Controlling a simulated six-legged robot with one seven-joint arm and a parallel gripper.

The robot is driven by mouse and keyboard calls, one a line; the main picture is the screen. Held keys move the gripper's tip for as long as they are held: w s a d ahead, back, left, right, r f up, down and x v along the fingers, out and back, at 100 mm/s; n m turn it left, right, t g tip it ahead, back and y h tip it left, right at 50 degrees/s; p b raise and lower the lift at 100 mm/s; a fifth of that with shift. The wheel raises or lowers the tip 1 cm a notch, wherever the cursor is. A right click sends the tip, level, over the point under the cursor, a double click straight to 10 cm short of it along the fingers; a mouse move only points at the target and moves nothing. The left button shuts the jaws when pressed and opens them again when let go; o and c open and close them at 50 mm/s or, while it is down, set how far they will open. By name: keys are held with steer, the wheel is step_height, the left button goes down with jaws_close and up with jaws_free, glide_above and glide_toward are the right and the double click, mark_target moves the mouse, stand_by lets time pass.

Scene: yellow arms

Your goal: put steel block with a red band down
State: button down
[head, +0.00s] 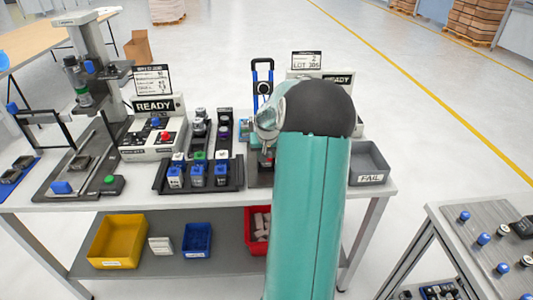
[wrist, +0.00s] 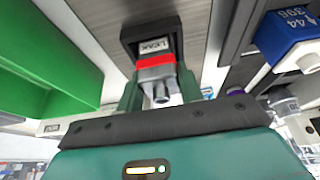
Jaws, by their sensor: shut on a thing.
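The steel block with a red band (wrist: 156,63) is between the two teal fingers of my gripper (wrist: 160,92) in the wrist view. My gripper is shut on it. The block's far end with a white label meets a dark rectangular holder or recess (wrist: 129,43); I cannot tell whether it is seated in it or just in front of it. In the head view my teal arm covers most of the gripper and the block, over the right half of the workbench.
A green tray (wrist: 45,60) is left in the wrist view; a blue-topped block (wrist: 285,38) is right. In the head view, a grey FAIL tray (head: 370,163) is right of my arm, and a black rack (head: 200,178) of blocks is left. A READY station (head: 153,135) stands further left.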

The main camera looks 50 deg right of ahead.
steer(key=shift+r, duration=0.1)
steer(key=c, duration=0.9)
jaws_free()
steer(key=shift+f, duration=0.2)
